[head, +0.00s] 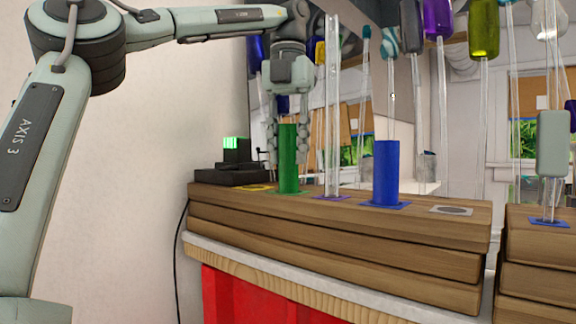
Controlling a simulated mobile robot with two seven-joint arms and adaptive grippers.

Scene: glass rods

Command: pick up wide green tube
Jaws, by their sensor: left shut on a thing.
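The wide green tube (288,172) stands upright on a green square marker on the wooden ledge, left of the middle in the head view. My left gripper (287,156) comes down on it from above, fingers pointing down, one on each side. It is shut on the upper part of the tube. The tube's base looks to be at the marker; I cannot tell any gap. My right gripper is not in view.
A wide blue tube (386,172) stands on the stacked wooden ledge (330,238). Thin clear rods (333,120) stand between the two tubes. Rods with coloured heads, such as an olive one (484,28), crowd behind. A black device (233,172) with a lit green block sits left.

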